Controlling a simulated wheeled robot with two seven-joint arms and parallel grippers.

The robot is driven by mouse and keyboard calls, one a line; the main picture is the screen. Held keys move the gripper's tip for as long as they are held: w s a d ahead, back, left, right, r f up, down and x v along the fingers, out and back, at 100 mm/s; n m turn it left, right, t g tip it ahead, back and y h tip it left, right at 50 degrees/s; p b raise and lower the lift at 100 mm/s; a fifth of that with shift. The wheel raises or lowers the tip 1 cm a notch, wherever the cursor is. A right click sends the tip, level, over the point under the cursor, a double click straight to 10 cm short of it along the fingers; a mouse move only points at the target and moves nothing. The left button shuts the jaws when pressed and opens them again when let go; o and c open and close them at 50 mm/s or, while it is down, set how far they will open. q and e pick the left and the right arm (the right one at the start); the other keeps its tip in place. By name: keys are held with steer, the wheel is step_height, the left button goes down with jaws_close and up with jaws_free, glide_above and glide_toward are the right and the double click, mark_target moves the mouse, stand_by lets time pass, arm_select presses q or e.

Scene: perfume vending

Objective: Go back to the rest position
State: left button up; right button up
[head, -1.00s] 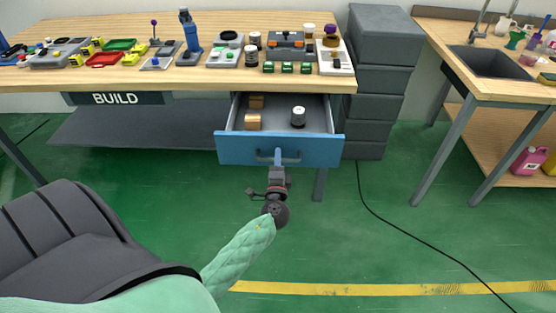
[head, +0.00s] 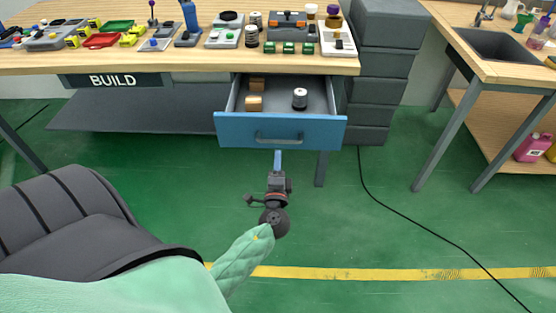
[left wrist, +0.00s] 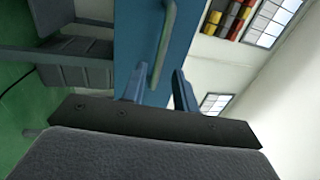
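My left gripper (head: 278,156) is just below and in front of the blue drawer (head: 235,130), apart from its handle (head: 279,139). In the left wrist view the two fingers of the left gripper (left wrist: 157,86) are spread with nothing between them, and the drawer handle (left wrist: 162,45) stands beyond them. The drawer is pulled out under the workbench (head: 185,67). My right gripper is not in view.
Dark grey stacked boxes (head: 385,62) stand right of the drawer. A sink table (head: 515,70) is farther right. Devices and trays cover the workbench top. A black cable (head: 400,222) lies on the green floor, which is otherwise open in front of the drawer.

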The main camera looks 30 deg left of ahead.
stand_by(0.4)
